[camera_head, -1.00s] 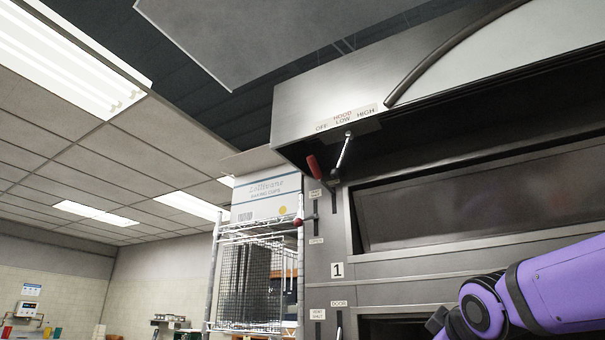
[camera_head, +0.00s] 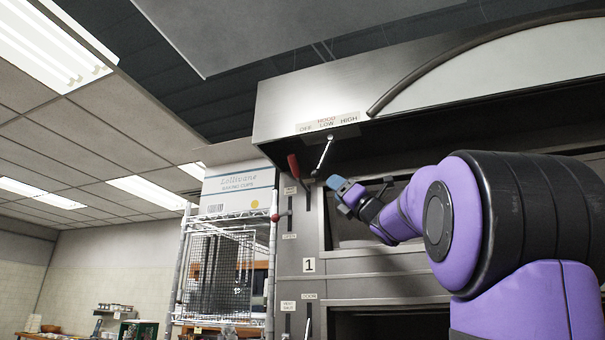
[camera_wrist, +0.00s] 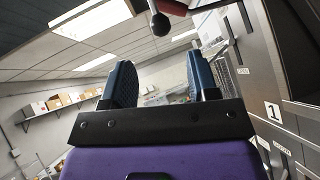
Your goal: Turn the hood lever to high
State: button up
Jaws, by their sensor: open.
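The hood lever (camera_head: 323,155) is a thin metal rod under the front edge of the hood. It hangs from a pivot below the HOOD label (camera_head: 327,123), which reads OFF, LOW, HIGH from left to right. The rod slants down and left to a dark ball knob, which shows at the top of the wrist view (camera_wrist: 160,25). My gripper (camera_head: 345,191) is just right of and below the knob in the head view. Its blue fingers (camera_wrist: 160,85) are open and empty, with the knob beyond and above the gap. No contact shows.
A red-handled lever (camera_head: 293,166) hangs close left of the hood lever. The hood (camera_head: 290,100) overhangs the oven front.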

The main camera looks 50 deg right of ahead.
aim_at(319, 176)
jog(key=x, duration=1)
jog(key=shift+w+r, duration=0.1)
jog(key=shift+w, duration=0.1)
grip_shut()
